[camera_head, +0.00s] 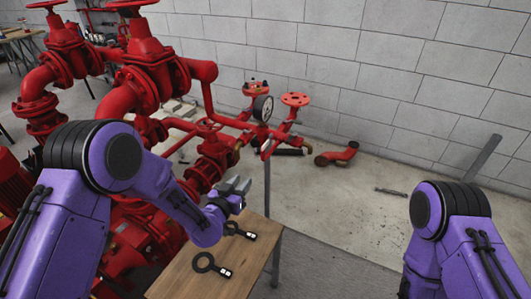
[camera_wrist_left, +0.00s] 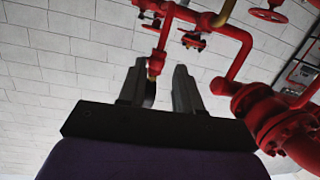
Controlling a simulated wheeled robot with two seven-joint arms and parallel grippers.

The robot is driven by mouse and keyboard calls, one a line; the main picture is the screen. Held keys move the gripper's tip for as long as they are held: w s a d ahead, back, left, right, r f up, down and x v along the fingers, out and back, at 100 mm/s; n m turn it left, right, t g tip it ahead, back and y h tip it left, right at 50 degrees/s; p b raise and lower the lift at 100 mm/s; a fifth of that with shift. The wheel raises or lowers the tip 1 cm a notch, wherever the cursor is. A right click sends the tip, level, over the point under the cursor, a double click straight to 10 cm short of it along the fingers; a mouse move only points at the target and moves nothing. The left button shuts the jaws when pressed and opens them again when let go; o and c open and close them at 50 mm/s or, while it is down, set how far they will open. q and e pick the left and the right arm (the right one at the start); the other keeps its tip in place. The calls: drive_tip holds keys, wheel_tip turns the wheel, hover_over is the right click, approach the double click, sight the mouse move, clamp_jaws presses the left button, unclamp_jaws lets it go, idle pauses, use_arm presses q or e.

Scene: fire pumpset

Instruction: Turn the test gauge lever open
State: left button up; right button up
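A round gauge with a dark rim (camera_head: 263,107) stands on the red pipework in front of the block wall. I cannot clearly make out the test gauge lever among the small red fittings near it. My left gripper (camera_head: 238,188) is above the wooden table, in front of and below the gauge, apart from the pipes. The left wrist view shows its two grey fingers (camera_wrist_left: 160,88) spread, with a red pipe ending in a brass fitting (camera_wrist_left: 156,66) beyond the gap. A dark part shows by the left finger. My right arm is at the right; its gripper is out of view.
The wooden table (camera_head: 190,284) holds two black ring-shaped tools with tags (camera_head: 212,265) (camera_head: 238,231). Large red valves and pipes (camera_head: 150,75) fill the left. A loose red elbow pipe (camera_head: 337,156) lies on the floor by the wall. The floor at centre right is mostly clear.

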use_arm(q)
drive_tip(key=m+t+h, duration=0.1)
drive_tip(key=m+h, duration=0.1)
approach(262, 149)
drive_tip(key=w, duration=0.2)
drive_tip(key=x, duration=0.2)
drive_tip(key=p+x, duration=0.1)
drive_tip(key=x, duration=0.1)
drive_tip(key=shift+w+d+r, duration=0.15)
drive_tip(key=shift+d, duration=0.35)
drive_tip(key=p+x, duration=0.1)
drive_tip(key=x, duration=0.5)
drive_tip(key=shift+w+f, duration=0.1)
drive_tip(key=shift+f, duration=0.1)
use_arm(e)
drive_tip(key=shift+w+r, duration=0.25)
drive_tip(key=shift+r, duration=0.45)
use_arm(q)
clamp_jaws()
